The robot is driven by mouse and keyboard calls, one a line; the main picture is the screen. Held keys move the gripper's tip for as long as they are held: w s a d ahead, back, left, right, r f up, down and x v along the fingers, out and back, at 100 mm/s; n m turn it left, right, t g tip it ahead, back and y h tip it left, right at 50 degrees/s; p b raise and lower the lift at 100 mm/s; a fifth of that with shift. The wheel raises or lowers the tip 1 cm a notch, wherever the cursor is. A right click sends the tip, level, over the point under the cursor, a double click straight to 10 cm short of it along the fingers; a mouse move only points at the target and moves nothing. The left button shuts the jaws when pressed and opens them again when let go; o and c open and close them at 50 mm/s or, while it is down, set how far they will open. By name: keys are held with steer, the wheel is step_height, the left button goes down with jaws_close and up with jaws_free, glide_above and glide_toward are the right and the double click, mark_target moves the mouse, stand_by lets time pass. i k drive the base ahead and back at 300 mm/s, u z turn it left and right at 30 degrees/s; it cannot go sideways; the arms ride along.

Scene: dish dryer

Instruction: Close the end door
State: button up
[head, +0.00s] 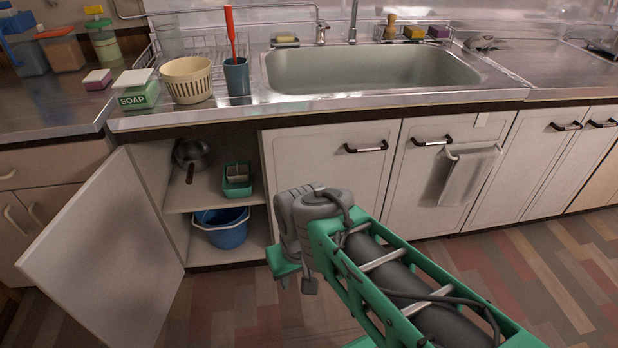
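The end door (105,255) is a plain pale cabinet door at the left. It stands wide open, swung out to the left of its cabinet. The open cabinet shows an inner shelf (208,198). My gripper (296,280) is in front of the closed door under the sink, to the right of the opening and well apart from the end door. My grey wrist and green arm partly hide the gripper, so whether its fingers are open or shut is unclear. The door's handle is not visible.
A pan (193,153) and a green container (237,180) sit on the shelf, with a blue bucket (222,228) below. They appear inside the cabinet. Closed doors with handles (366,147) and a hanging towel (468,178) are to the right. Floor (220,305) between door and gripper looks clear.

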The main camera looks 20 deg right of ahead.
mark_target(107, 258)
steer(key=z, duration=0.4)
steer(key=k, duration=0.5)
steer(key=u, duration=2.1)
steer(key=i, duration=0.85)
steer(key=u, duration=0.6)
steer(key=i, duration=0.9)
steer(key=z, duration=0.1)
